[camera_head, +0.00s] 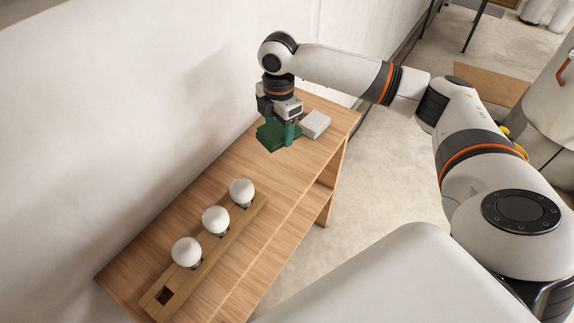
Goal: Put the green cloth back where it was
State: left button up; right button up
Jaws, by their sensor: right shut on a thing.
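The green cloth (270,138) is a folded dark green stack near the far end of the wooden table (222,268). My right gripper (288,132) points down over its right side and is shut on it. The fingers hide part of the cloth. I cannot tell whether the cloth rests on the table or hangs just above it. My left gripper does not show.
A white folded cloth or block (315,124) lies just right of the green cloth. A wooden holder (245,218) with three white bulbs (215,220) and an empty square hole stands nearer. A wall borders the table's left side.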

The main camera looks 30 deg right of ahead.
aim_at(287, 164)
jog(key=d+f+n, duration=0.1)
jog(key=w+d+f+n+b, duration=0.1)
jog(key=d+f+n, duration=0.1)
jog(key=shift+f+n, duration=0.2)
jog(key=shift+n, duration=0.1)
notch_tip(287, 164, down, 10)
jog(key=shift+r+p, duration=0.1)
jog(key=shift+p, duration=0.2)
jog(key=o, duration=0.9)
notch_tip(287, 164, up, 12)
jog(key=shift+r+b, duration=0.1)
jog(key=shift+b, duration=0.3)
